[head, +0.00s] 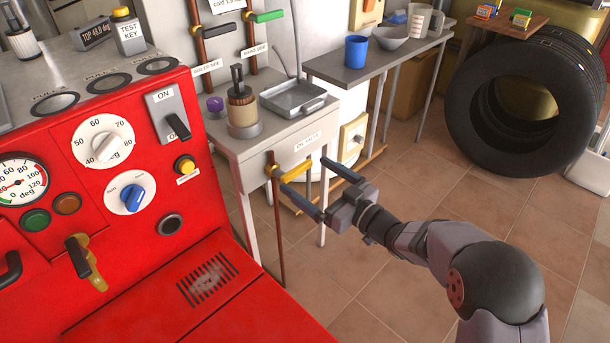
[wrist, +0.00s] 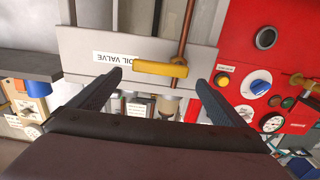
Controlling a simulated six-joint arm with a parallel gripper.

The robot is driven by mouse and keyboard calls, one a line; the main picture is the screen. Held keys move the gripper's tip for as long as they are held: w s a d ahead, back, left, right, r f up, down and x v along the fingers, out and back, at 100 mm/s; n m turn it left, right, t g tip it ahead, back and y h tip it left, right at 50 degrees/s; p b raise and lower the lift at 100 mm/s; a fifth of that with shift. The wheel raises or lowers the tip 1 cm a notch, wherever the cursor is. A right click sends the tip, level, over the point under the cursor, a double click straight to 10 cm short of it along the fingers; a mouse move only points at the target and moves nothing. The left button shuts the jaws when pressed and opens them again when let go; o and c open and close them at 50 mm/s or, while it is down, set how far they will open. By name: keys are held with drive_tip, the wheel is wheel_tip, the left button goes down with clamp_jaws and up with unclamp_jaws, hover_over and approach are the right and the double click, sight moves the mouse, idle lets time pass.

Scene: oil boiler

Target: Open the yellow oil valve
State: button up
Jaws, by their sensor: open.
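The yellow oil valve is a short yellow lever (head: 295,171) on a thin copper-brown pipe (head: 277,225) at the front of the grey side table. The lever points sideways, across the pipe, to the right in the head view. My gripper (head: 303,174) is open in front of it, one finger on each side. In the wrist view the yellow lever (wrist: 160,69) lies between the tips of my open gripper (wrist: 159,79), with gaps at both ends. I see no clear contact. An upside-down "OIL VALVE" label (wrist: 115,57) shows beside the lever.
The red boiler panel (head: 110,220) with dials and knobs stands close on the left. The grey table (head: 235,147) above the valve holds a burner-like can and a metal tray. A shelf with a blue mug (head: 356,52) and tyres (head: 525,105) are behind. Tiled floor lies open around my arm.

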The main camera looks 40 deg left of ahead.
sight(293, 169)
drive_tip(key=shift+a, duration=1.2)
drive_tip(key=shift+c, duration=0.3)
drive_tip(key=c, duration=1.5)
drive_tip(key=shift+o, duration=0.2)
